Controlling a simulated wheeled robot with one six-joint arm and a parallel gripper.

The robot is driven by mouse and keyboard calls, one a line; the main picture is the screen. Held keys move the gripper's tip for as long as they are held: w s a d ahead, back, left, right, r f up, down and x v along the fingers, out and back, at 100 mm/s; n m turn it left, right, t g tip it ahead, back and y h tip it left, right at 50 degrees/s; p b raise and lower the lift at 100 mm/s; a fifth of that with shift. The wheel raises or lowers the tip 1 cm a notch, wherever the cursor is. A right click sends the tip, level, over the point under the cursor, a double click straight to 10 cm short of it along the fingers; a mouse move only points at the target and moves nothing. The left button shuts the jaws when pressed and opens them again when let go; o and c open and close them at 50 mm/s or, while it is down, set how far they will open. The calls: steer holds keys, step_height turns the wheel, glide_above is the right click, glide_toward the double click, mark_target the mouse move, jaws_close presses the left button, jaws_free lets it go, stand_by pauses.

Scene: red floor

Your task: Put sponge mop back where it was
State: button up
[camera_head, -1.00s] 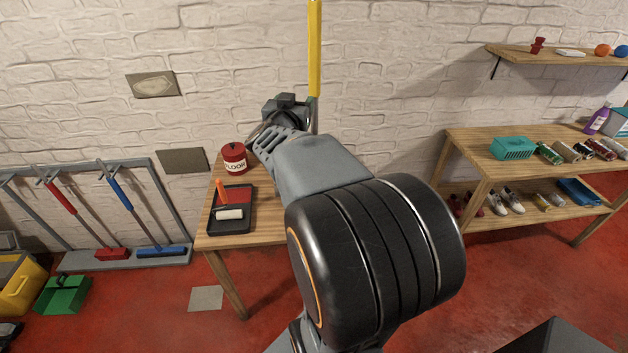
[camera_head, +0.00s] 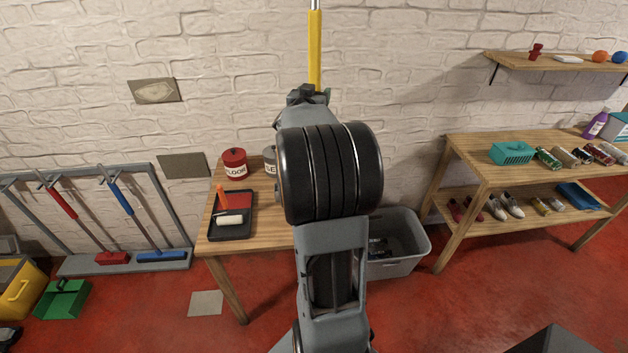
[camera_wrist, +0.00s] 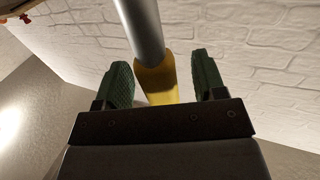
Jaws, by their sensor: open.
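The sponge mop's handle (camera_head: 314,50) stands upright near the brick wall in the head view, a yellow section with a silver section above it. Its lower part and sponge head are hidden behind my arm. My gripper (camera_head: 308,95) is at the lower visible end of the yellow section. In the wrist view, the silver and yellow handle (camera_wrist: 153,75) shows between the two green fingers of my open gripper (camera_wrist: 161,60). Gaps show on both sides of the handle, and I cannot tell whether a finger touches it.
A wooden table (camera_head: 270,232) holds a paint tray (camera_head: 231,232) and a red tin (camera_head: 234,163). A grey bin (camera_head: 415,262) stands right of my arm. A rack (camera_head: 172,200) with a red brush and a blue brush is at left. A shoe bench (camera_head: 465,143) stands at right.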

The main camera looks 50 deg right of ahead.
steer(key=shift+x, duration=0.9)
steer(key=shift+c, duration=0.4)
jaws_close()
steer(key=shift+r, duration=0.15)
